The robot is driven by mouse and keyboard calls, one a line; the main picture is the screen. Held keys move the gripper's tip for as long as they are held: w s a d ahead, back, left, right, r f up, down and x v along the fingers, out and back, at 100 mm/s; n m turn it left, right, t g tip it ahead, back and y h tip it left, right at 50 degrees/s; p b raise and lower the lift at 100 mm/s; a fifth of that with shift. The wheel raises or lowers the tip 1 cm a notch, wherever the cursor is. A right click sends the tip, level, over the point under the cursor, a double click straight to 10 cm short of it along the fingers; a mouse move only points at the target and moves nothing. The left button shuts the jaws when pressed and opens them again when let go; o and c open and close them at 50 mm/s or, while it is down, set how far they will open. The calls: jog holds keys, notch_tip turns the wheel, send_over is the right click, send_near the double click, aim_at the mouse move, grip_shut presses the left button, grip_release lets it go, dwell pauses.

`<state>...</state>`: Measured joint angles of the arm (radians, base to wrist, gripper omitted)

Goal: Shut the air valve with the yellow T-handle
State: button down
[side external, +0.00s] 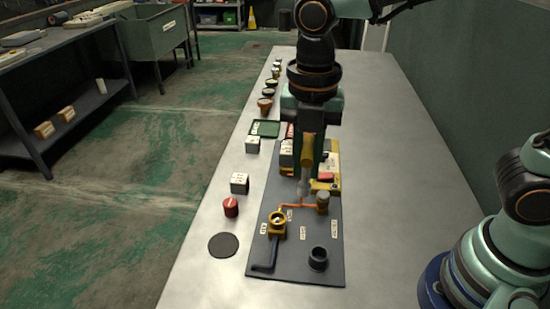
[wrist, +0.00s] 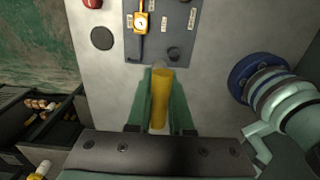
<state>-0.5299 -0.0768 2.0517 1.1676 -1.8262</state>
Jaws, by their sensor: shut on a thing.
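My gripper (side external: 305,172) points down over the dark board in the side view. Its green fingers are shut on a yellow cylinder (wrist: 160,92), seen between them in the wrist view (wrist: 158,105). The cylinder has a pale, translucent tip and appears held above the board. I cannot make out a T-shape on it. A yellow round-faced fitting (side external: 277,220) with a black bent arm or hose sits on the board's left; it also shows in the wrist view (wrist: 140,22). I cannot tell which part is the air valve. My gripper partly hides a yellow block (side external: 326,187).
On the board (side external: 299,270) are an orange pipe piece (side external: 293,206), a tan-topped cylinder (side external: 322,203) and a black cup (side external: 318,258).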

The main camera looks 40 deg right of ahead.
jog(key=shift+w+a+f, duration=0.1)
jog(key=shift+w+f, duration=1)
jog(key=shift+f, duration=0.9)
jog(key=shift+w+a+f, duration=0.1)
jog(key=shift+w+f, duration=1.05)
jog(key=shift+f, duration=0.9)
jog(key=shift+w+f, duration=1.1)
jog(key=shift+f, duration=0.9)
jog(key=shift+f, duration=1.15)
jog(key=m, duration=0.3)
jog(key=shift+m, duration=0.3)
jog(key=shift+s+m, duration=0.1)
jog(key=shift+m, duration=1.3)
